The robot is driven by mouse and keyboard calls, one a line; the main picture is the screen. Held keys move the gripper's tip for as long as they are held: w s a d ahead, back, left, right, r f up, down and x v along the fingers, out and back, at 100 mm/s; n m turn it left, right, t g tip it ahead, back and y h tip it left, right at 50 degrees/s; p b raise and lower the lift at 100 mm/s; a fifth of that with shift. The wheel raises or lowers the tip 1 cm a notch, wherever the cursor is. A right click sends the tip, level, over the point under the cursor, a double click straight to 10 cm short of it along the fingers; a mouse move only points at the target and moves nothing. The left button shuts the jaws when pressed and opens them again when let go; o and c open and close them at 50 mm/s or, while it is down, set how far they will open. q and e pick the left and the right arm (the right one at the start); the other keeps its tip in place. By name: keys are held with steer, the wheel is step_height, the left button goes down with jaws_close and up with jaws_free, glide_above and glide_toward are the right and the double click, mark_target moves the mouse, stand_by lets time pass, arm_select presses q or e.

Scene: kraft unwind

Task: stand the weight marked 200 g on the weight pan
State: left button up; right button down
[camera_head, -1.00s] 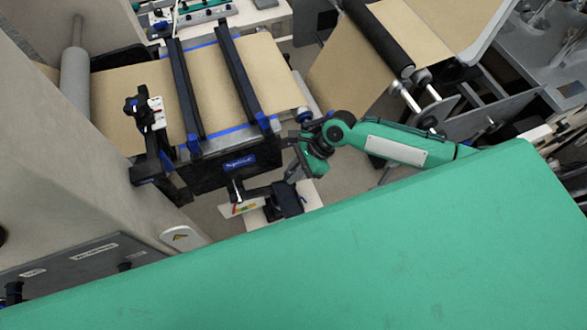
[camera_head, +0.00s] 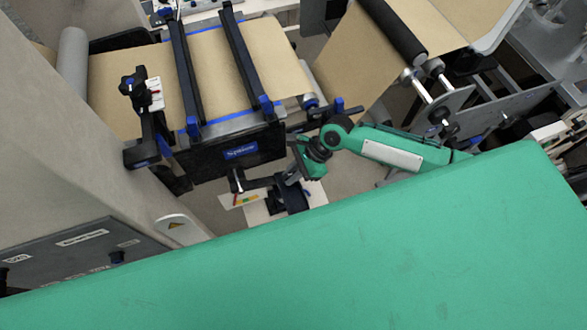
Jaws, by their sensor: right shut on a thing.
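My right arm comes in from the right, its green wrist (camera_head: 312,162) bent down beside the front right corner of the splice table. My right gripper (camera_head: 289,181) is small and partly hidden by its own wrist. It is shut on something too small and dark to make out. Just below it is a dark bracket-like part (camera_head: 292,199) over a pale surface; I cannot tell whether this is the weight pan. No 200 g marking can be read anywhere. My left gripper is not in view.
The splice table (camera_head: 235,155) carries brown paper under two dark bars. A small colored scale card (camera_head: 240,200) is below its front. A large green surface (camera_head: 330,260) fills the foreground. A grey roller (camera_head: 72,75) stands at left, and a paper roll frame (camera_head: 420,75) at right.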

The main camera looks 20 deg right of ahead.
steer(key=shift+f, duration=0.25)
steer(key=c, duration=1.3)
jaws_free()
steer(key=shift+b+v, duration=1.7)
steer(key=shift+v, duration=5.2)
